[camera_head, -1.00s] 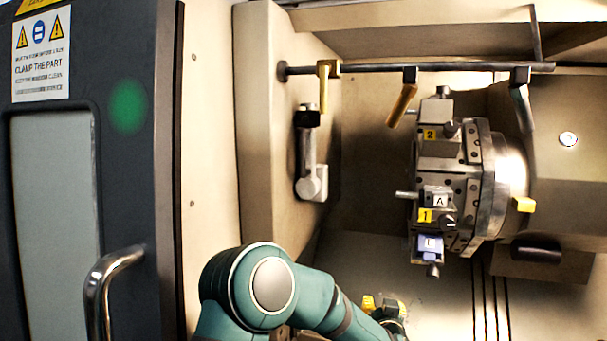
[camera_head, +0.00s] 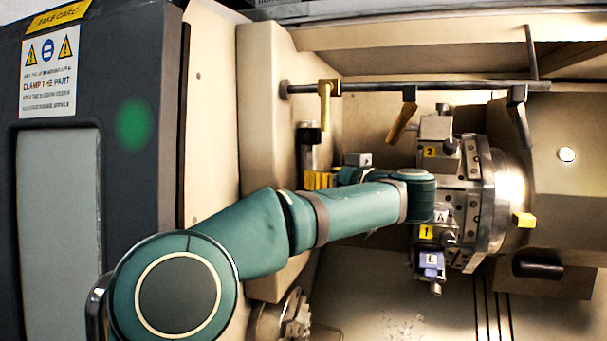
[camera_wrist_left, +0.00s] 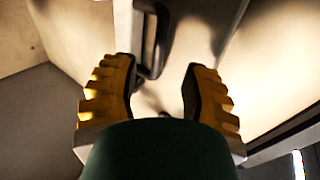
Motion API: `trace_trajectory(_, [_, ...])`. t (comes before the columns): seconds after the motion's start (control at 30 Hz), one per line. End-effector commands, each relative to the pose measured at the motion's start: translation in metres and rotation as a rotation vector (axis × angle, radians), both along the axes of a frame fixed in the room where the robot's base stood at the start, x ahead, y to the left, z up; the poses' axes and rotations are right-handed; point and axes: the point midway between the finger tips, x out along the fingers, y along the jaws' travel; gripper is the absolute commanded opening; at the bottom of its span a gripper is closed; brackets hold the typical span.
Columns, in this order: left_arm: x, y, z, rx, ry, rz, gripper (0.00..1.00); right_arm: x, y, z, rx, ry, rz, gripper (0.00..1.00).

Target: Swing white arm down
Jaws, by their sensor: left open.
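The white arm (camera_head: 309,157) stands against the beige panel left of the turret. Its dark upper end (camera_head: 308,133) and a short pale length below it show in the head view; its lower part is hidden behind my left gripper. My left gripper (camera_head: 318,181), with yellow fingers, is in front of that lower part and points left towards the panel. In the left wrist view its fingers (camera_wrist_left: 160,92) are apart with nothing clearly held between them. A dark rounded part (camera_wrist_left: 153,45) shows beyond them. I cannot tell whether the fingers touch the arm. My right gripper is out of view.
A rail (camera_head: 430,86) with a yellow handle (camera_head: 325,104), an orange handle (camera_head: 402,122) and a grey one crosses above. The tool turret (camera_head: 470,200) is close to my bent left arm. A round metal part (camera_head: 285,318) lies below. The door (camera_head: 60,220) is at left.

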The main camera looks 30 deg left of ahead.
Motion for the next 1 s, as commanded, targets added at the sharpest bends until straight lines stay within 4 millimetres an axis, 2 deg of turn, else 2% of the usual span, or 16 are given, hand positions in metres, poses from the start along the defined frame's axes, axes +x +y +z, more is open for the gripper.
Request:
trace_trajectory(0.1, [0.008, 0.024, 0.000, 0.000, 0.000, 0.003, 0.46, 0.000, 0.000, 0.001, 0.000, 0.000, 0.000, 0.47])
trace_trajectory(0.33, [0.020, 0.056, 0.000, 0.001, 0.001, 0.001, 0.46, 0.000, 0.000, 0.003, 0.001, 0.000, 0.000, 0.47])
trace_trajectory(0.53, [0.025, 0.067, 0.000, 0.001, 0.001, -0.001, 0.46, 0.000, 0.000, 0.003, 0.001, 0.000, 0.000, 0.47])
trace_trajectory(0.8, [0.026, 0.068, 0.000, 0.002, 0.000, -0.002, 0.46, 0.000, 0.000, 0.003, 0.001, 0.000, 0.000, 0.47])
trace_trajectory(0.83, [0.026, 0.068, 0.000, 0.002, 0.000, -0.002, 0.48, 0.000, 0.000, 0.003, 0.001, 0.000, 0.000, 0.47])
trace_trajectory(0.97, [0.026, 0.068, 0.000, 0.002, 0.000, -0.002, 0.03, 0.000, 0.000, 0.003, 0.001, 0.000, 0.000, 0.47])
trace_trajectory(1.0, [0.026, 0.068, 0.000, 0.002, 0.000, -0.002, 0.00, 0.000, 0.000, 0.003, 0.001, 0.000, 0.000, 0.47])
